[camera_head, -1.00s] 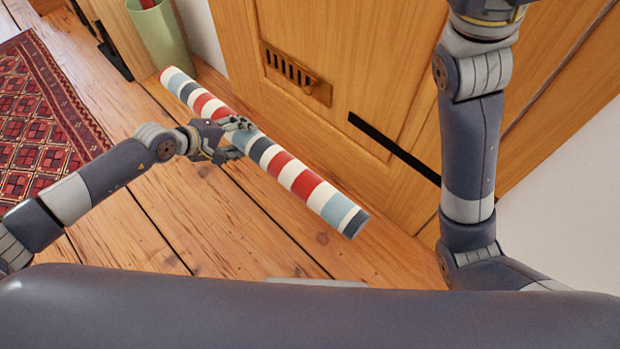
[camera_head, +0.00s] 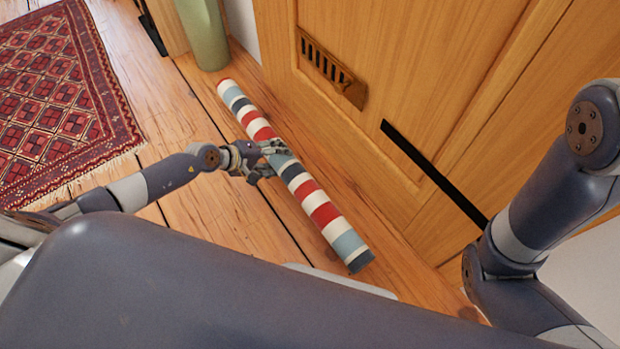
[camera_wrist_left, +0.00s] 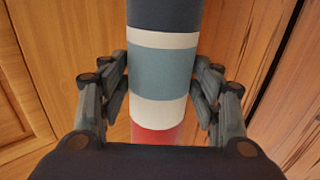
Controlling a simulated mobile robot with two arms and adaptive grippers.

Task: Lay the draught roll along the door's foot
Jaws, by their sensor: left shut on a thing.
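The draught roll (camera_head: 324,212) is a long round bolster with red, white, light blue and dark blue bands. My left gripper (camera_head: 272,160) is shut on it near its middle. In the left wrist view the roll (camera_wrist_left: 164,70) passes between the two fingers of the left gripper (camera_wrist_left: 162,95). The roll is at or close to the floor and lies roughly alongside the wooden door (camera_head: 400,70); I cannot tell whether it touches the door or floor. My right arm shows at the right, but its gripper is out of view.
A green cylindrical bin (camera_head: 203,35) stands beyond the roll's far end. A patterned red rug (camera_head: 60,105) lies at the left. The door has a brass vent grille (camera_head: 332,70) and a black strip (camera_head: 430,172). Bare floorboards (camera_head: 225,215) lie left of the roll.

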